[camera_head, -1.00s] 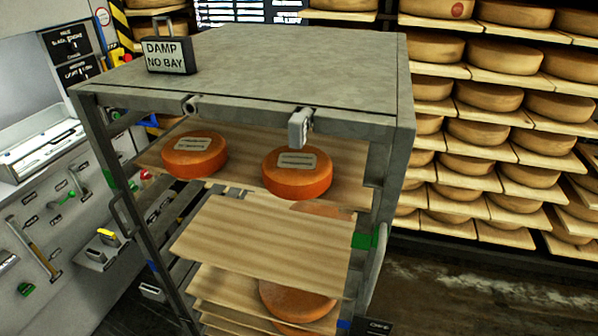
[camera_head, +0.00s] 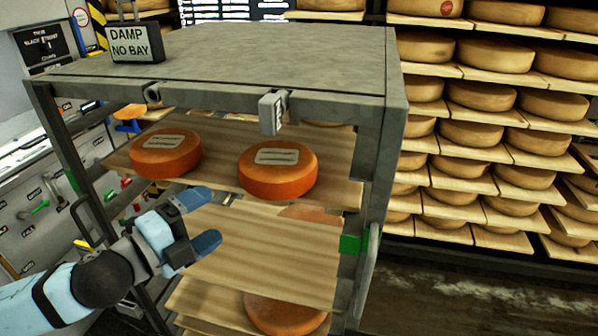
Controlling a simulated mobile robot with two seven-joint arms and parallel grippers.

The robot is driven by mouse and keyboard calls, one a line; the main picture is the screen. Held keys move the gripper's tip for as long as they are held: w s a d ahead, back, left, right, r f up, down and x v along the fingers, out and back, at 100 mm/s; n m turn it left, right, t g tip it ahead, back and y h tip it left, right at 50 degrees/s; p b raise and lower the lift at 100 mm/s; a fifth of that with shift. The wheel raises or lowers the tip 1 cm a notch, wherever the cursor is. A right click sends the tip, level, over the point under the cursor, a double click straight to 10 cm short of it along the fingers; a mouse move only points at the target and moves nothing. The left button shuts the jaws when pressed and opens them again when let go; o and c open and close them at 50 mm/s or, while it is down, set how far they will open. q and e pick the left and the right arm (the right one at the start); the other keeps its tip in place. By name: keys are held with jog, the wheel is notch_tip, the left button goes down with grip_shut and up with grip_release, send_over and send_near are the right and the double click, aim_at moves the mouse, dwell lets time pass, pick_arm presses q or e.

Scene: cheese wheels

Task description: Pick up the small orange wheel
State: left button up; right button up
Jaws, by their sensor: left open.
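Two small orange wheels with pale labels lie on the upper wooden board of the grey rack. My right gripper is not in view.
The grey rack (camera_head: 250,50) has a solid top with a "DAMP NO BAY" sign (camera_head: 134,44). A grey fitting (camera_head: 271,113) hangs from its front edge. Another orange wheel (camera_head: 285,312) sits on a lower board. Shelves of tan wheels (camera_head: 505,57) stand at right.

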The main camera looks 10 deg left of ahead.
aim_at(251, 187)
pick_arm(q)
jog(key=p+x, duration=0.1)
jog(key=x, duration=0.4)
jog(key=p+x, duration=0.1)
jog(key=x, duration=0.2)
jog(key=shift+w+d+r+p, duration=0.25)
jog(key=shift+w+r+p, duration=0.05)
jog(key=x, duration=0.2)
jog(key=p+x, duration=0.1)
jog(key=x, duration=0.1)
jog(key=shift+w+a, duration=0.25)
jog(key=shift+w+d+f, duration=0.15)
jog(key=shift+w, duration=0.1)
jog(key=shift+c, duration=0.2)
jog(key=shift+w, duration=0.1)
jog(key=c, duration=1.5)
jog(key=shift+p, duration=0.3)
jog(key=shift+c, duration=0.5)
